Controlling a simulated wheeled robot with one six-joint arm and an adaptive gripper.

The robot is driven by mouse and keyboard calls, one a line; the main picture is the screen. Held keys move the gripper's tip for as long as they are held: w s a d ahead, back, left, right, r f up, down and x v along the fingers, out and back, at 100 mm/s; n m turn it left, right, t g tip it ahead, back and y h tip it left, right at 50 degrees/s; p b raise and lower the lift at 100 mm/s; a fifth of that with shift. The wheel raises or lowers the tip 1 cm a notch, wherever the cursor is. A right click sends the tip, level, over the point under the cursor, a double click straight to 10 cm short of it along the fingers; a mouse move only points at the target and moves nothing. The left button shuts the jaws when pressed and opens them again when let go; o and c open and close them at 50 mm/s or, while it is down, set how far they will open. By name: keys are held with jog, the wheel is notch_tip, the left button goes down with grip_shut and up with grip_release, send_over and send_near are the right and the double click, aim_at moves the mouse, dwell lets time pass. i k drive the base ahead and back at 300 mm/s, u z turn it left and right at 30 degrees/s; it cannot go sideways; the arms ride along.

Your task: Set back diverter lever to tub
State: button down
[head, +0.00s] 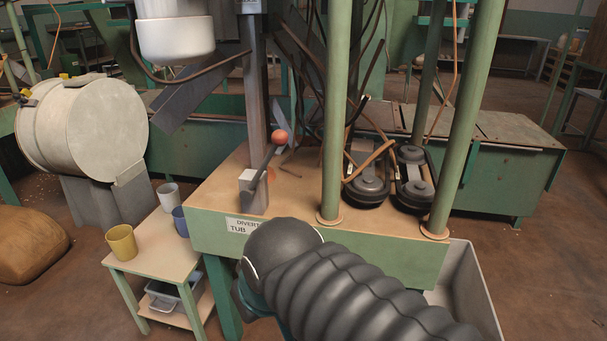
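The diverter lever has an orange-red ball knob (280,137) on a dark rod. The rod leans up and to the right from a pale block (249,184) at the foot of a grey post (256,95). A white label (241,226) on the green bench edge reads "DIVERT..." and "TUB"; its right part is hidden behind my dark ribbed arm. My arm crosses the lower middle, in front of the bench and apart from the lever in the picture. My gripper's fingers do not show.
Green posts (337,110) (468,120) stand right of the lever on the wooden bench top (221,187). Cables hang behind it. A low table (158,247) with several cups stands left. A grey bin (473,285) is at lower right. Open floor lies at far right.

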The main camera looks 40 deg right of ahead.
aim_at(279, 138)
jog(key=k, duration=0.85)
jog(key=z, duration=0.95)
